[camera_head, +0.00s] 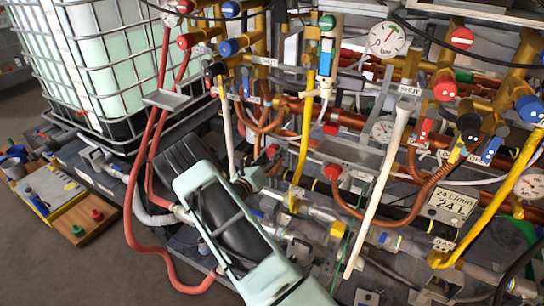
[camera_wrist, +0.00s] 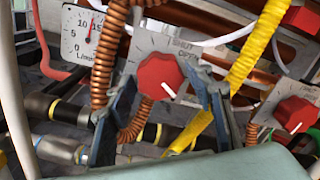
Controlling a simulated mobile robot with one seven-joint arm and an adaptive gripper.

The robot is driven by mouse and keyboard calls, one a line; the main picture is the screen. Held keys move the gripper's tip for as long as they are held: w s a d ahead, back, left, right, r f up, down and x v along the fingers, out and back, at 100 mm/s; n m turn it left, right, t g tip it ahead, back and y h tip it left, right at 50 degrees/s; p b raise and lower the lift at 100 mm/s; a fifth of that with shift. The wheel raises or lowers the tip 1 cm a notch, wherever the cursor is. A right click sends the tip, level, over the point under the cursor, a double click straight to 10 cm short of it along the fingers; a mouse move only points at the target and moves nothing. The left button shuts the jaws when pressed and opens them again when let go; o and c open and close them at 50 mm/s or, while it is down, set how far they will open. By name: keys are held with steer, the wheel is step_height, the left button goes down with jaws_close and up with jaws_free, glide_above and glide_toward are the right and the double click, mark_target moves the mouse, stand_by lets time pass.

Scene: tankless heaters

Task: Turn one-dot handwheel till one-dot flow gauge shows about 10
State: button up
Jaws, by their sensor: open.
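In the wrist view a red handwheel (camera_wrist: 160,77) with a white pointer mark sits on a pale plate lettered SHUT and OPEN. Its pointer is toward the lower right of the wheel. My gripper (camera_wrist: 164,85) is open, with one blue-grey finger on each side of this wheel; I cannot tell whether they touch it. A square flow gauge (camera_wrist: 80,36), marked in L/min, is at the upper left, its red needle near the 10 to 15 part of the scale. A second red handwheel (camera_wrist: 297,114) is at the right. I cannot make out dots on either wheel or the gauge.
A copper coil (camera_wrist: 105,55) and a yellow hose (camera_wrist: 250,55) run close to the fingers. In the head view, pipes, hoses, a round pressure gauge (camera_head: 387,37) and a 24 L/min display (camera_head: 452,200) crowd the rig. A caged white tank (camera_head: 95,60) stands at the left.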

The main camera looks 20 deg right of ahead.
steer(key=shift+w+d, duration=0.3)
steer(key=shift+d, duration=0.15)
steer(key=c, duration=0.9)
steer(key=shift+m, duration=0.4)
steer(key=m+b, duration=0.2)
steer(key=m, duration=0.3)
steer(key=shift+m, duration=0.3)
steer(key=m+b, duration=0.2)
steer(key=m, duration=0.3)
steer(key=shift+m, duration=0.3)
steer(key=shift+b, duration=0.3)
